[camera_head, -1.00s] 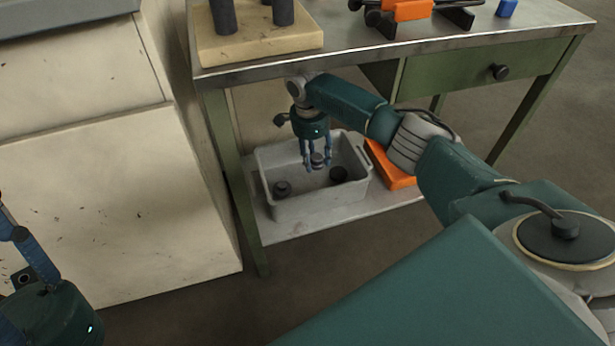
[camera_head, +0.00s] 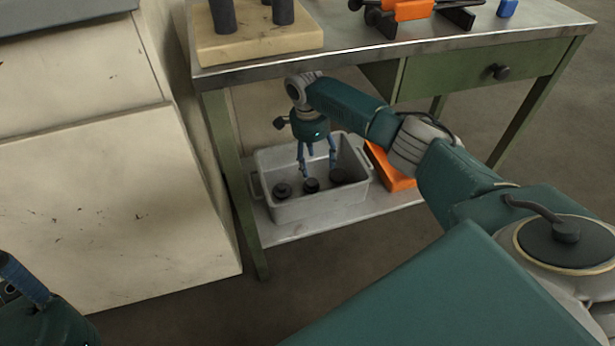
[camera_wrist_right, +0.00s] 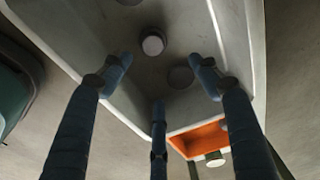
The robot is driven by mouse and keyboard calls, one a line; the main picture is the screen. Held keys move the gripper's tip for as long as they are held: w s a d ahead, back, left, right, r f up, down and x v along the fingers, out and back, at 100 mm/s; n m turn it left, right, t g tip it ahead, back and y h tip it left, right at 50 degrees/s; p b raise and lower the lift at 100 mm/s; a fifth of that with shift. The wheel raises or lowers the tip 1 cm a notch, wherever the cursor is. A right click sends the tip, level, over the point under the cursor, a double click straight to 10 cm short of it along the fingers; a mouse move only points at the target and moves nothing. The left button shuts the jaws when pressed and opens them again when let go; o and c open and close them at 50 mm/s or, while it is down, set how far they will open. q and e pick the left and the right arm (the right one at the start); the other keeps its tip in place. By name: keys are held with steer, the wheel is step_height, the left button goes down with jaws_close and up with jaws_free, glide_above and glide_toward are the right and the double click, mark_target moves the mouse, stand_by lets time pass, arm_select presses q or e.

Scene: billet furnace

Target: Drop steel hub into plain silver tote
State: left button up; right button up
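The plain silver tote (camera_head: 318,210) is a grey open bin on the lower shelf of the green table. Three dark round hubs lie apart on its floor: a left one (camera_head: 282,190), a middle one (camera_head: 311,186) and a right one (camera_head: 338,176). My right gripper (camera_head: 318,176) points down into the tote with its fingers spread and nothing between them, above the middle hub. The right wrist view shows two hubs (camera_wrist_right: 152,42) (camera_wrist_right: 180,77) beyond the spread fingers. My left gripper (camera_head: 22,280) is mostly cut off at the lower left; its fingertips are hidden.
An orange bin (camera_head: 390,168) stands right of the tote on the shelf. The table top (camera_head: 420,45) overhangs the tote and carries a pale block (camera_head: 260,42) with dark posts. A table leg (camera_head: 233,185) and a large cream cabinet (camera_head: 100,200) are at left.

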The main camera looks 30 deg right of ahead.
steer(key=shift+f, duration=0.1)
step_height(320, 180, up, 8)
steer(key=shift+a+f, duration=0.2)
steer(key=shift+a, duration=0.25)
stand_by(0.3)
